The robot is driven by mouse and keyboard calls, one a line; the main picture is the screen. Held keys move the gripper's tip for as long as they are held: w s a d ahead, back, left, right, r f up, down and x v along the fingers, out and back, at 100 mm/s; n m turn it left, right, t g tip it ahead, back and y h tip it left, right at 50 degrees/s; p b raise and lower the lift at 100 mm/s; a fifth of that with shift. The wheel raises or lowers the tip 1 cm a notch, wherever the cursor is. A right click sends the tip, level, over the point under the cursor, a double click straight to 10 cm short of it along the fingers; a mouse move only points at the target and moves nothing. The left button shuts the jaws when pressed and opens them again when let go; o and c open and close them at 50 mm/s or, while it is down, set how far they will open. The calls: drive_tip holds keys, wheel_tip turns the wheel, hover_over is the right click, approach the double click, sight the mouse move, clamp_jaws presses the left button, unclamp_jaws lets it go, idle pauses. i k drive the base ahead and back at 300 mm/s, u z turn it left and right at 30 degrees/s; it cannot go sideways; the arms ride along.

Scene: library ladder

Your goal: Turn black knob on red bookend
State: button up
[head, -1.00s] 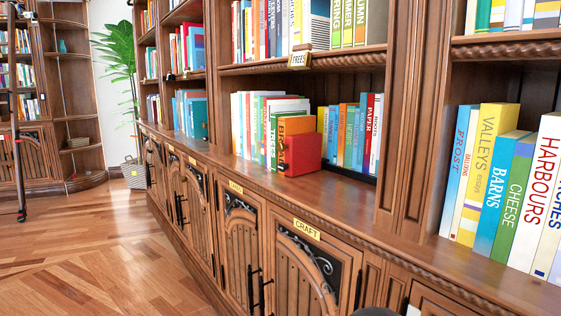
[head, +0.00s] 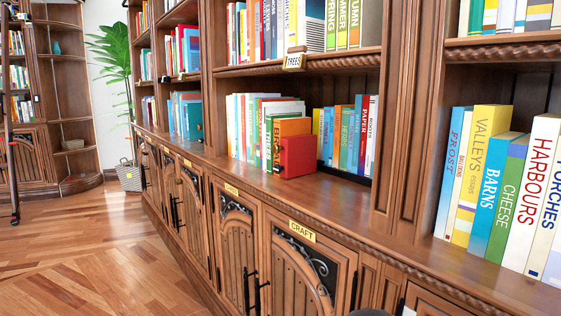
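The red bookend (head: 298,157) is a red block on the wooden counter of the bookcase, at the middle of the head view. It stands at the right end of a row of books, against an orange book (head: 292,127). A small dark spot on its left edge looks like the black knob (head: 277,168), but it is too small to make out clearly. My gripper is not recognisable in the head view; only a dark rounded shape shows at the bottom edge.
Books (head: 346,137) stand right of and behind the bookend, and more (head: 487,190) fill the right bay. A wooden upright (head: 402,110) divides the bays. Cabinet doors (head: 299,262) with black handles lie below the counter (head: 350,204). The wooden floor (head: 90,255) is clear at left.

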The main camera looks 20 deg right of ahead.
sight(277, 168)
drive_tip(key=z, duration=0.55)
drive_tip(key=k, duration=1.25)
drive_tip(key=u, duration=0.3)
drive_tip(key=i, duration=0.6)
drive_tip(key=u, duration=0.85)
drive_tip(key=i, duration=0.65)
